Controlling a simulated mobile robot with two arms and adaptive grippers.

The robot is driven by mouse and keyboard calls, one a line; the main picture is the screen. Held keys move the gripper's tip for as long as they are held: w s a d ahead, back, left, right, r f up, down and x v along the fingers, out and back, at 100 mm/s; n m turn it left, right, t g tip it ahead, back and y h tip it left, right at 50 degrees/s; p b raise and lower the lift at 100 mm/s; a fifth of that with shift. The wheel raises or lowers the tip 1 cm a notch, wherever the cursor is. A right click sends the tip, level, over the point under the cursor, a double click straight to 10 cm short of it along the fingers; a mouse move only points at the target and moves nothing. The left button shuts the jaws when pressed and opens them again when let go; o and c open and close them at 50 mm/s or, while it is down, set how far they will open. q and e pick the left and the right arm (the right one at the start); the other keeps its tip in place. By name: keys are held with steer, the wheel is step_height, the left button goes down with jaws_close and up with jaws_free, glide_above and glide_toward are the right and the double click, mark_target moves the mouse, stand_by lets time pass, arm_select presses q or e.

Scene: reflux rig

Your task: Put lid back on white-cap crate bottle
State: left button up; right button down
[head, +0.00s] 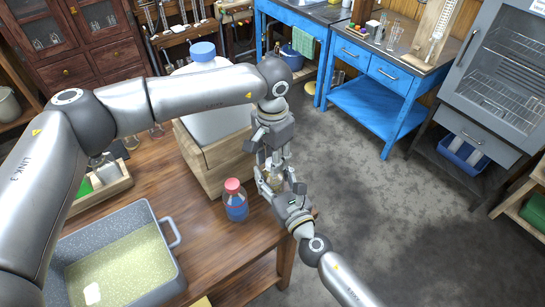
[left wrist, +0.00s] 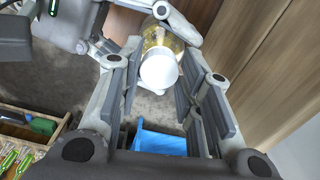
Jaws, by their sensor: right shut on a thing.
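A bottle with yellowish contents (head: 273,182) is held at the table's right edge by my right gripper (head: 271,188), which is shut on it. In the left wrist view the bottle (left wrist: 165,40) shows a round white cap (left wrist: 159,72) at its near end; whether the cap is fully seated cannot be told. My left gripper (head: 272,158) points down over the bottle. Its open fingers (left wrist: 160,85) stand on either side of the cap, with a narrow gap visible. In the head view the fingers largely hide the cap.
A red-capped bottle with blue liquid (head: 236,205) stands left of the grippers. A wooden crate (head: 207,165) is behind it. A grey basin (head: 165,265) is at the front left, and a wooden tray with bottles (head: 100,190) is beyond it. Floor is clear to the right.

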arm_select(q)
steer(key=shift+o, duration=1.1)
steer(key=shift+r, duration=2.25)
steer(key=shift+c, duration=0.3)
